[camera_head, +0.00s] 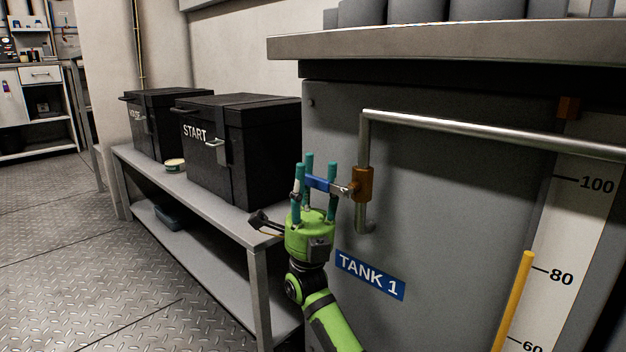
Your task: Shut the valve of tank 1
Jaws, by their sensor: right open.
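The tank 1 valve has a brown-orange body (363,184) on a grey metal pipe, above the blue "TANK 1" label (370,276). Its blue handle (319,184) sticks out to the left of the body. My right gripper (307,178) is green with teal fingers pointing up. It is open, and its fingers stand around the blue handle in the picture; I cannot tell whether they touch it. My left gripper is not in view.
A grey bench (258,240) on the left bears a black box marked "START" (240,150) and another black box (165,120) behind it. The pipe (480,132) runs right across the tank front. A level gauge (565,240) is at right.

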